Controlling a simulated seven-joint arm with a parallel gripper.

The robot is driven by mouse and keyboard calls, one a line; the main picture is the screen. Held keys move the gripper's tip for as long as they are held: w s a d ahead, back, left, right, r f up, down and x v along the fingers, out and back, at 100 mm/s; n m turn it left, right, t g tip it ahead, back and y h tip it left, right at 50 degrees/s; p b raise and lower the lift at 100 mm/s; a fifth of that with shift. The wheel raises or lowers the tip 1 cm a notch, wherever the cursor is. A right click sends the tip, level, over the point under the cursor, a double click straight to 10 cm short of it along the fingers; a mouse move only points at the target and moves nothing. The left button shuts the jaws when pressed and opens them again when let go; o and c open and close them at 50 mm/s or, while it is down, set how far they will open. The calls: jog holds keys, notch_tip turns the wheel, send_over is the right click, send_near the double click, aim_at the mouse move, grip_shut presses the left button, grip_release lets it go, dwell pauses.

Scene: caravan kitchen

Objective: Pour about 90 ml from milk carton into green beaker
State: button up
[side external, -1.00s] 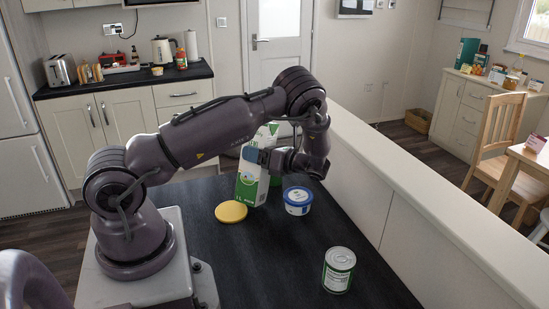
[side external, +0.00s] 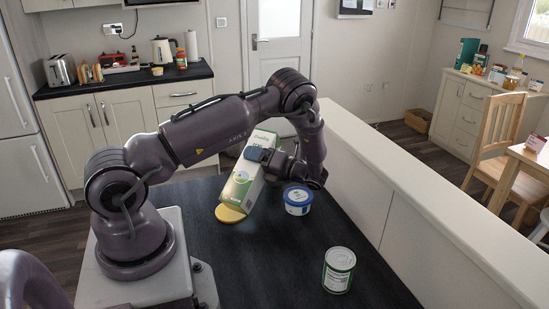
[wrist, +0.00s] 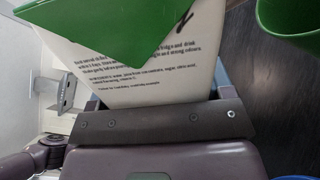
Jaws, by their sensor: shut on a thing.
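The milk carton (side external: 243,184), white and green, is held above the dark counter and tilted, its top leaning to the right in the side view. My gripper (side external: 262,158) is shut on its upper part. In the wrist view the carton (wrist: 140,70) shows printed text and a green section, close against the gripper. The green beaker (wrist: 288,22) is partly in view at the upper right corner of the wrist view, apart from the carton there. In the side view the beaker is hidden behind the carton and gripper. No milk stream is visible.
A yellow disc (side external: 229,214) lies below the carton's base. A blue-lidded white tub (side external: 298,200) stands right of the carton, near my wrist. A can (side external: 338,270) stands at the front right. The counter's front middle (side external: 265,265) is clear. A pale ledge (side external: 420,190) bounds the right side.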

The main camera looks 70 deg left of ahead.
jog(key=shift+s+d+f+m, duration=0.15)
jog(key=shift+f+m, duration=0.3)
jog(key=shift+m, duration=0.25)
jog(key=shift+s+f+m, duration=0.1)
jog(key=shift+f+m, duration=0.1)
jog(key=shift+m, duration=0.4)
jog(key=shift+w+r+m, duration=0.2)
jog(key=shift+r+m, duration=0.45)
jog(key=shift+m, duration=0.25)
jog(key=shift+r+m, duration=0.45)
jog(key=shift+m, duration=0.05)
jog(key=shift+w+a+r+m, duration=0.1)
jog(key=shift+a+r+m, duration=0.1)
jog(key=shift+r+m, duration=0.8)
jog(key=shift+s+d, duration=0.2)
jog(key=shift+s+d+m, duration=0.3)
jog(key=shift+s+d, duration=0.05)
jog(key=shift+d, duration=0.05)
jog(key=shift+r, duration=0.2)
dwell(1.2)
